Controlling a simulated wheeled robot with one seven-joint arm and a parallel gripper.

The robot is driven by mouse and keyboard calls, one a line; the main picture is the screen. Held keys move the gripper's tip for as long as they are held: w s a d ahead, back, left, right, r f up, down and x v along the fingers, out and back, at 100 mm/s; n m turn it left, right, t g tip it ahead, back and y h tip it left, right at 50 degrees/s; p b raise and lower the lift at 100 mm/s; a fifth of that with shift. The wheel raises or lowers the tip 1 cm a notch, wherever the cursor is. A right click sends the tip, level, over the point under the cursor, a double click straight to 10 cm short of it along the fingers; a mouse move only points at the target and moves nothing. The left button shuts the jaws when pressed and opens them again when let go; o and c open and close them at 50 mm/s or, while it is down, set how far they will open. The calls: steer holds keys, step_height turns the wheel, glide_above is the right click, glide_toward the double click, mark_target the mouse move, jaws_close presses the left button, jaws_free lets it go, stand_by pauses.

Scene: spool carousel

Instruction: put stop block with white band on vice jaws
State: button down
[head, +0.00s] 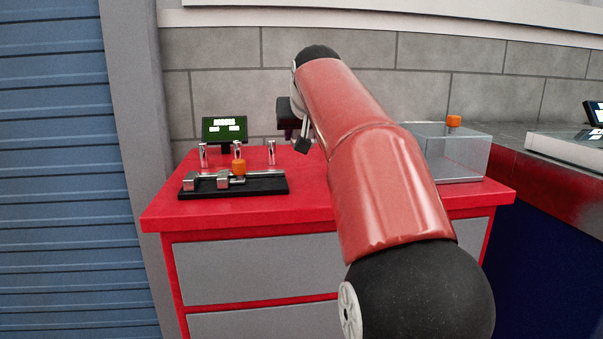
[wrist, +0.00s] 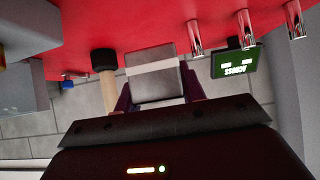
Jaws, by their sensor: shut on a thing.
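The stop block (wrist: 155,68), grey with a white band across it, shows in the wrist view between the dark fingers of my gripper (wrist: 158,90). My gripper is shut on it, and the block sticks out past the fingertips. In the head view only a dark part of my gripper (head: 288,114) shows, beside my red arm; the block cannot be made out there. The vice (head: 270,187) lies on the left of the red bench, with metal jaws (head: 223,180) on a black base. The block is apart from the vice, which I cannot make out in the wrist view.
Several chrome posts (head: 271,152) and a small screen (head: 225,129) stand behind the vice. A black-headed tool with a wooden handle (wrist: 107,89) is close to the held block in the wrist view. A clear box (head: 458,157) with an orange knob stands at the bench's right.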

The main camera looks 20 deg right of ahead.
steer(key=shift+f+b, duration=0.8)
steer(key=shift+f, duration=2.15)
steer(key=shift+f, duration=0.15)
steer(key=c, duration=0.8)
jaws_free()
steer(key=shift+c, duration=0.2)
